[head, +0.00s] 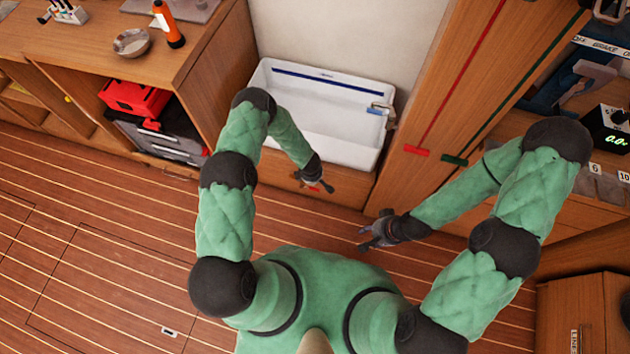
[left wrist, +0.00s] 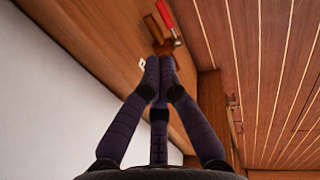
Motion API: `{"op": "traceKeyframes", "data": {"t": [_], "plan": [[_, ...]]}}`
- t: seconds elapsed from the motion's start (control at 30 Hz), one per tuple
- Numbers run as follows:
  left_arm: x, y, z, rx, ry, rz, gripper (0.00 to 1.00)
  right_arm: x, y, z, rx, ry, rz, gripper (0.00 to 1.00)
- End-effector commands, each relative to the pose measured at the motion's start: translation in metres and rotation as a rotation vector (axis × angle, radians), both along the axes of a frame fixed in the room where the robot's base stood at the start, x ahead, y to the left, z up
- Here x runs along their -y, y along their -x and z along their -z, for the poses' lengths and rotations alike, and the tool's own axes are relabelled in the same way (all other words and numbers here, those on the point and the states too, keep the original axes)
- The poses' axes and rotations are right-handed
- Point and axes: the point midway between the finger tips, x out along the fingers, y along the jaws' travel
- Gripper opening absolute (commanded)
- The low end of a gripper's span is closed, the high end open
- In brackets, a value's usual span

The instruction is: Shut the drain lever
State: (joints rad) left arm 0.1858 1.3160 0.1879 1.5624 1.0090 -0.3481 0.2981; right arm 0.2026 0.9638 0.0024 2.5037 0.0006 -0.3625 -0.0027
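The drain lever has a red handle (left wrist: 165,14) and shows past my left fingertips in the left wrist view, on the wooden front below the white sink (head: 283,108). In the head view a small bit of red (head: 313,188) shows beside my left gripper (head: 328,187); most of the lever is hidden there. My left gripper's fingers (left wrist: 159,66) are together, with nothing visible between them, and seem apart from the red handle.
A wooden counter (head: 100,45) with a red toolbox (head: 135,98) beneath stands left of the sink. A wooden panel with red and green lines (head: 440,100) stands to the right. The plank floor (head: 110,240) is clear.

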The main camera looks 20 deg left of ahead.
Motion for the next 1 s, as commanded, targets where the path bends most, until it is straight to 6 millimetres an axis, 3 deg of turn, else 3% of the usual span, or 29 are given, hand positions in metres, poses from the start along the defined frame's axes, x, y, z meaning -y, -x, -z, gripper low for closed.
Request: {"op": "traceKeyframes", "data": {"t": [0.23, 0.37, 1.0], "plan": [[0.000, 0.000, 0.002, 0.000, 0.000, 0.001, 0.00, 0.000, 0.000, 0.001, 0.000, 0.000, 0.000, 0.40], [0.000, -0.003, 0.012, 0.001, 0.000, 0.000, 0.00, 0.000, 0.000, 0.006, 0.000, 0.000, 0.000, 0.40], [0.001, -0.023, 0.121, 0.000, 0.001, 0.002, 0.00, 0.000, 0.000, 0.062, 0.000, 0.000, 0.000, 0.40]]}}
